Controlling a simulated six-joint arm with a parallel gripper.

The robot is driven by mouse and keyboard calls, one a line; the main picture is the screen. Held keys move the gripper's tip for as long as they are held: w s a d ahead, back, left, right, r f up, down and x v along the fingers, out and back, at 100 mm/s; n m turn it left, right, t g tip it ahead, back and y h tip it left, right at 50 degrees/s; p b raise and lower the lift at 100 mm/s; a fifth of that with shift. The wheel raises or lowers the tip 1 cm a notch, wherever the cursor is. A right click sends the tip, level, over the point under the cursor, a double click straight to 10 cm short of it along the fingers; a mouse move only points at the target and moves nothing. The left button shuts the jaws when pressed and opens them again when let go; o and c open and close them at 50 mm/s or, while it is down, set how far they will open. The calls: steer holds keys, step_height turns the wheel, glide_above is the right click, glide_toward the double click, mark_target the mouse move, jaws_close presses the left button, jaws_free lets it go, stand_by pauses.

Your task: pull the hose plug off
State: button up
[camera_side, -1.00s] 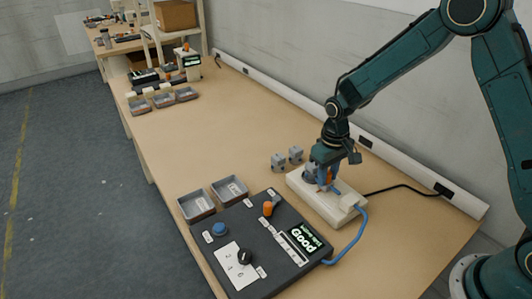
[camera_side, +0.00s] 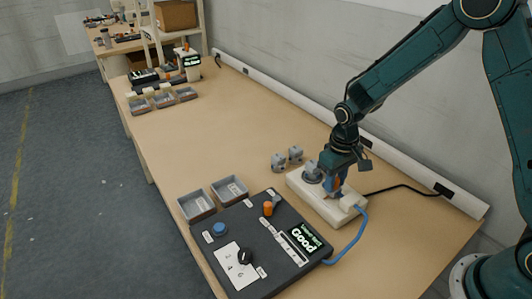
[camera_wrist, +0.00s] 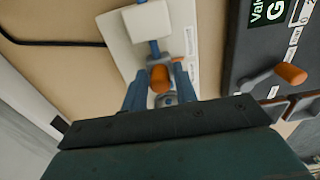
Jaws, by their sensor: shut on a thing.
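The hose plug, an orange cylinder (camera_wrist: 160,78) with a blue hose end (camera_wrist: 155,48), lies between my gripper's blue fingers (camera_wrist: 160,84) in the wrist view. My gripper is shut on it. In the side view my gripper (camera_side: 333,190) is low over the white base plate (camera_side: 299,183), right of a grey round fitting (camera_side: 312,173). The fingers mostly hide the plug there. Grey metal also shows behind the plug in the wrist view. I cannot tell whether plug and fitting still touch. A white block (camera_side: 351,201) sits at the plate's right end.
A blue hose (camera_side: 352,240) runs from the white block to a dark panel (camera_side: 215,245) with a lit "Good" display (camera_side: 304,238). Two grey trays (camera_side: 197,206) and small grey parts (camera_side: 279,162) stand nearby. A black cable (camera_side: 405,187) runs to the wall.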

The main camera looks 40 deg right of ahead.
steer(key=shift+s, duration=0.95)
steer(key=o, duration=0.5)
steer(key=shift+r, duration=0.2)
step_height(320, 180, up, 7)
steer(key=shift+f, duration=0.15)
stand_by(0.9)
stand_by(0.3)
